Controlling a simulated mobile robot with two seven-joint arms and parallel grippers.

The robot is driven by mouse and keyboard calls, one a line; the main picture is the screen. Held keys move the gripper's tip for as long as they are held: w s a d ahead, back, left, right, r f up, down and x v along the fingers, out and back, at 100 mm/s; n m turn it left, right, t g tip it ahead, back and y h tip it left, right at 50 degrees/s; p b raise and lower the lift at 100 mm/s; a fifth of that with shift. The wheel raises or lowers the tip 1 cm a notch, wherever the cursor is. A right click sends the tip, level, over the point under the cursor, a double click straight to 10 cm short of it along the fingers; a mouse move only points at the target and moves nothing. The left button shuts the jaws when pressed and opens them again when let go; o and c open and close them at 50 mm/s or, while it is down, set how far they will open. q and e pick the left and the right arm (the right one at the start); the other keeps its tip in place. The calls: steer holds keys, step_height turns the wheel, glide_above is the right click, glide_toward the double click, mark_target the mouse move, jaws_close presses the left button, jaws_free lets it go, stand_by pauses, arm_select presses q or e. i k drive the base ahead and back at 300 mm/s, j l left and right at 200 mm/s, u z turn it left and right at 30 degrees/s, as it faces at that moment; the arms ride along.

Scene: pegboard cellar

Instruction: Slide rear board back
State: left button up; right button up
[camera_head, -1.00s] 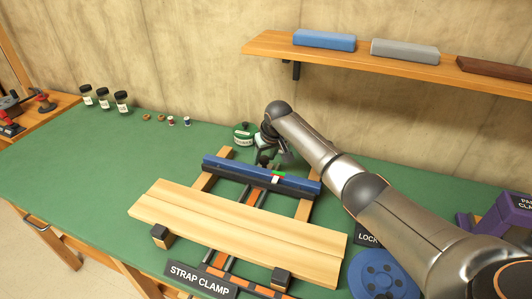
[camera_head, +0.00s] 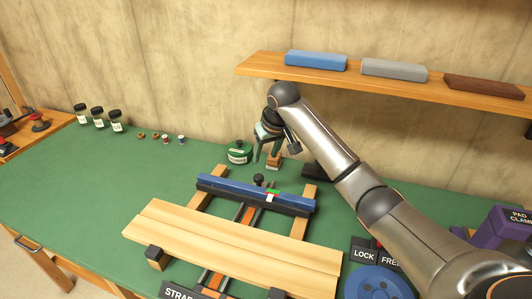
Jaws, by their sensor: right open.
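Two pale boards lie side by side across the strap clamp's rails. The rear board (camera_head: 235,228) and the front board (camera_head: 225,253) look to meet along a thin seam. A blue clamp bar (camera_head: 230,188) with a dark face lies behind the rear board, with a visible gap between them. A small dark knob and a green, white and red mark show near the bar's middle. My right gripper (camera_head: 265,155) is open and empty, fingers pointing down, above and behind the bar and apart from it. My left gripper is not in view.
A green round tin (camera_head: 239,152) stands just left of my right gripper, and a small wooden block (camera_head: 274,160) shows by its fingers. A blue dial (camera_head: 378,284) is at the front right. A wall shelf (camera_head: 400,81) holds several blocks.

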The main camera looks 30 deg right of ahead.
mark_target(328, 261)
steer(key=k+j, duration=0.5)
steer(key=k, duration=0.15)
steer(key=k+j, duration=0.55)
steer(key=k, duration=0.15)
